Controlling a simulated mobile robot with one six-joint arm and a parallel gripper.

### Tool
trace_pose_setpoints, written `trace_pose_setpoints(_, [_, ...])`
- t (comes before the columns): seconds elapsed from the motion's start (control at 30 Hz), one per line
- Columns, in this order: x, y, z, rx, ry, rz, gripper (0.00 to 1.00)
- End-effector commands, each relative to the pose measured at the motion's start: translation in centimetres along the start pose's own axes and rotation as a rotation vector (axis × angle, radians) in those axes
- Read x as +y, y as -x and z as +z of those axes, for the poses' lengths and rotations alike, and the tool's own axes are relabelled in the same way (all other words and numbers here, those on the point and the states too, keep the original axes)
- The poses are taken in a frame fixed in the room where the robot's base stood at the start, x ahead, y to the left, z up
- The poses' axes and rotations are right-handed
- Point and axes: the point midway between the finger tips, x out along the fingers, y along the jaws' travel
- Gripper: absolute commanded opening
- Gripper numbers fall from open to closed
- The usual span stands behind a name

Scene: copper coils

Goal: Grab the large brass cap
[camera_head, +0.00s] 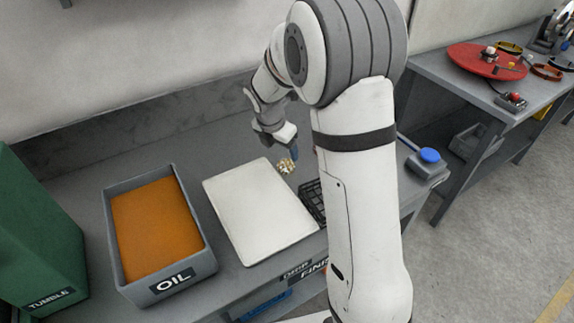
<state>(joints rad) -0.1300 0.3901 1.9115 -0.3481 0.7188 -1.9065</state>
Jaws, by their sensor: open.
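A small cluster of brass-coloured pieces (286,166) sits on the grey bench, just beyond the right edge of the white board. It is too small to tell which piece is the large brass cap. My gripper (291,151) is open and points down just above and behind the cluster. A blue part shows at its tip. Whether the fingers touch a piece cannot be told, and part of the gripper is hidden by its own body.
The white board (259,212) lies flat on the bench. Left of it stand the OIL tray (189,213) with orange contents and a green TUMBLE box (40,240). A black crate (311,203) is partly hidden behind my arm. A blue-topped box (427,165) stands right.

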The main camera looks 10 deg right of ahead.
Motion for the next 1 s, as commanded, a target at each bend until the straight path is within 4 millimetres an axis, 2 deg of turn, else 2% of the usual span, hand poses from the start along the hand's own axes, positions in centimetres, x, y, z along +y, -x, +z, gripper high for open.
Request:
trace_pose_setpoints(0.4, [-0.6, -5.6, -0.2, 0.003, -0.004, -0.003, 0.76])
trace_pose_setpoints(0.5, [-0.6, -6.5, -0.2, 0.002, -0.005, -0.002, 0.76])
trace_pose_setpoints(0.77, [-0.5, -6.7, -0.1, 0.001, -0.007, 0.000, 0.76])
trace_pose_setpoints(1.0, [-0.6, -6.7, -0.1, 0.001, -0.007, -0.001, 0.57])
